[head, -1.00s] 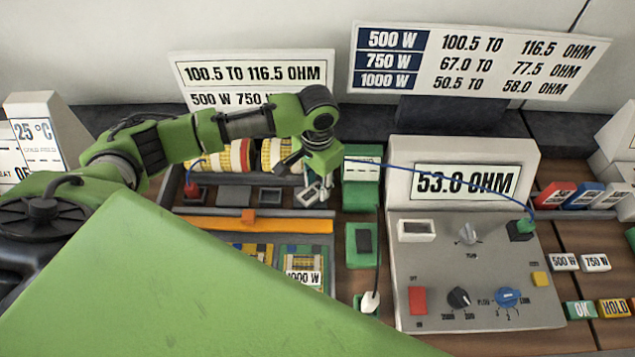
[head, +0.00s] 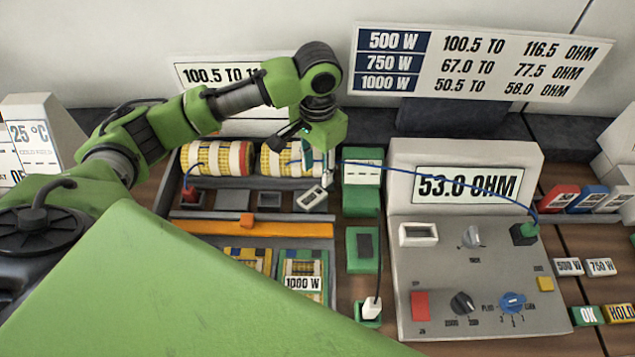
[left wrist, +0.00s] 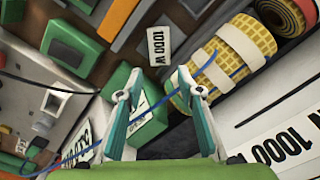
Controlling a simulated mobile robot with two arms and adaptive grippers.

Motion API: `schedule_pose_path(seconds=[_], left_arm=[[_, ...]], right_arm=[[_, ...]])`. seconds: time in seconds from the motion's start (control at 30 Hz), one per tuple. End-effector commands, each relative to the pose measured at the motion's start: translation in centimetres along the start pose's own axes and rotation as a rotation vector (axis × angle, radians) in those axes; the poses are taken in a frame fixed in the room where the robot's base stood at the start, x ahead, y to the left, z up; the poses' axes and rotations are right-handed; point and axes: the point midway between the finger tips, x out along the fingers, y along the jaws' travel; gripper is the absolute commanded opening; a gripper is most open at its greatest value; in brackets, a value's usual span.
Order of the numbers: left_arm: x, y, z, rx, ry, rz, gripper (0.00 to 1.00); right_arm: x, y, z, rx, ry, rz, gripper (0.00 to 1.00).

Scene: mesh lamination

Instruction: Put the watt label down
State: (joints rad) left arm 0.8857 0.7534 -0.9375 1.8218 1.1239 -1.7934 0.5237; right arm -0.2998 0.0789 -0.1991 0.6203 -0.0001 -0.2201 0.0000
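The watt label (head: 312,197) is a small white block lying tilted at the right end of the dark rack, below my left gripper (head: 308,163). In the left wrist view the label (left wrist: 159,46) reads 1000 W and lies just beyond the fingertips, beside a yellow banded roll (left wrist: 235,52). My left gripper (left wrist: 158,76) has its two teal fingers apart with nothing between them. It hangs above the label and appears clear of it. My right gripper is in neither view.
Two yellow banded rolls (head: 218,158) lie behind the label. A green block (head: 362,190) stands right of it, and a blue cable (head: 440,170) runs to the grey meter (head: 470,250) reading 53.0 OHM. A card marked 1000 W (head: 303,284) lies in front.

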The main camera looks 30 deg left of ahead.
Motion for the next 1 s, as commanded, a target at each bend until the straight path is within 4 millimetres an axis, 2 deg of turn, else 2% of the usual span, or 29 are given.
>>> schedule_pose_path(seconds=[0.1,0.3,1.0], left_arm=[[-2.0,0.0,-0.1,0.000,0.004,0.000,0.34],[-3.7,0.0,0.0,0.000,0.000,0.000,0.34],[-3.8,0.0,0.0,0.000,-0.001,0.000,0.34]], right_arm=[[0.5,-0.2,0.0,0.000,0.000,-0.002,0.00],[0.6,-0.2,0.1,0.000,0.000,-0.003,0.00],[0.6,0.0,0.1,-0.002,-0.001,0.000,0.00]])
